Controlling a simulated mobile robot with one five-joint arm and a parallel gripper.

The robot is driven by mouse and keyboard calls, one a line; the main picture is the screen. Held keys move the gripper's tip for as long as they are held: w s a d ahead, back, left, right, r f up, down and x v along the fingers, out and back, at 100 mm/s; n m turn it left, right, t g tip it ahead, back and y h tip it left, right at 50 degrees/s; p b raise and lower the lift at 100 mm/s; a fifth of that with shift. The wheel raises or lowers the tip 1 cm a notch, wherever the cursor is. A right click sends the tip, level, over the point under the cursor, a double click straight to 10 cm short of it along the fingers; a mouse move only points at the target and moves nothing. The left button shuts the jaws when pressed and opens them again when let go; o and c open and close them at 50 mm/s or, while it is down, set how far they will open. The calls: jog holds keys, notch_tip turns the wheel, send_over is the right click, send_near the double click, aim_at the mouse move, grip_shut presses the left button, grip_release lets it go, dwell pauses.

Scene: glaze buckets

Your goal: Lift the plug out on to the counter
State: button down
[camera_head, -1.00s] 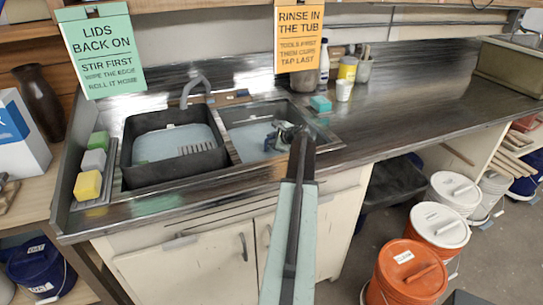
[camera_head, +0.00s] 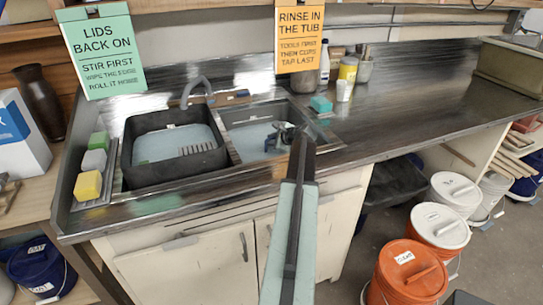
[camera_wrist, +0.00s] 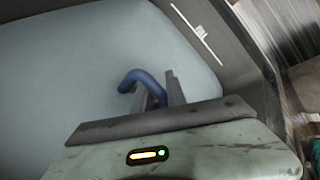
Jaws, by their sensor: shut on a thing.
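The plug's blue bent handle (camera_wrist: 138,76) shows in the wrist view, standing up between my two grey fingers. My gripper (camera_wrist: 155,82) is shut on it. In the head view my gripper (camera_head: 279,136) is over the right basin (camera_head: 236,120) of the sink, with a bit of dark blue plug (camera_head: 270,143) at its left side. Pale blue-grey water fills the basin. The lower part of the plug is hidden, so I cannot tell whether it is clear of the drain. The counter (camera_head: 410,105) stretches to the right of the sink.
A black tub (camera_head: 172,172) with water stands in the left sink side. Coloured sponges (camera_head: 88,185) lie at left. The counter's middle right is clear. Buckets (camera_head: 409,271) stand below on the floor.

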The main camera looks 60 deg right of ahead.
notch_tip(320, 180, up, 10)
jog(key=p, duration=1)
jog(key=shift+r, duration=0.2)
